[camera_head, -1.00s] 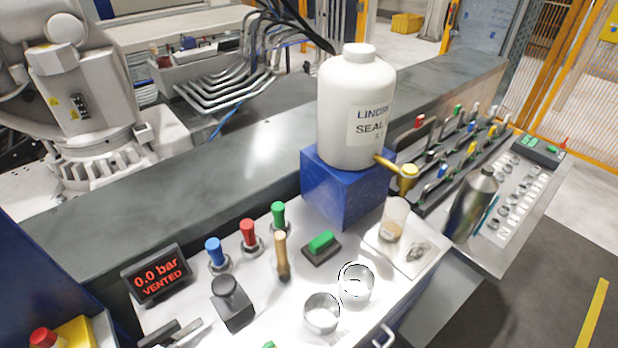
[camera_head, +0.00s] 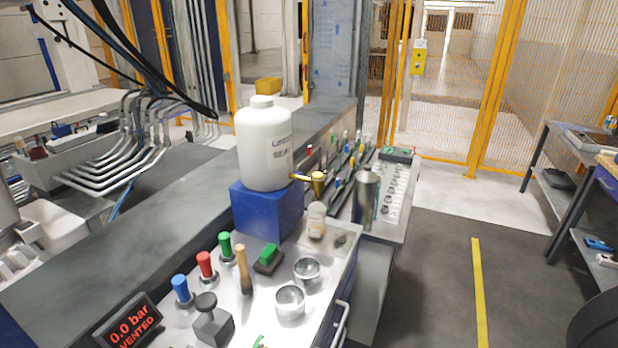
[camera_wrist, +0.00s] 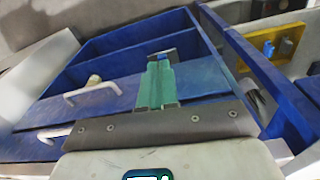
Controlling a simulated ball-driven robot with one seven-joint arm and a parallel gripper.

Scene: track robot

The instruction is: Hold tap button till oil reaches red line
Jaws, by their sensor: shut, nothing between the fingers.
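The white oil bottle (camera_head: 264,150) stands upright on a blue block (camera_head: 268,212) on the bench. A brass tap (camera_head: 317,180) sticks out to the right from its base. A small clear cup (camera_head: 316,220) with a tan layer at the bottom stands below the tap on a pale tray (camera_head: 340,243). I cannot make out a red line on it. A green button (camera_head: 268,253) on a dark base sits left of the tray. My gripper (camera_wrist: 163,62) shows in the wrist view with its green fingers shut and empty, over blue drawers (camera_wrist: 110,98), away from the tap and cup.
Two metal bowls (camera_head: 290,302) and blue, red and green knobs (camera_head: 205,266) stand on the bench. A metal bottle (camera_head: 366,198) is right of the cup. A display (camera_head: 132,326) reads 0.0 bar VENTED. Open floor (camera_head: 430,270) lies to the right.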

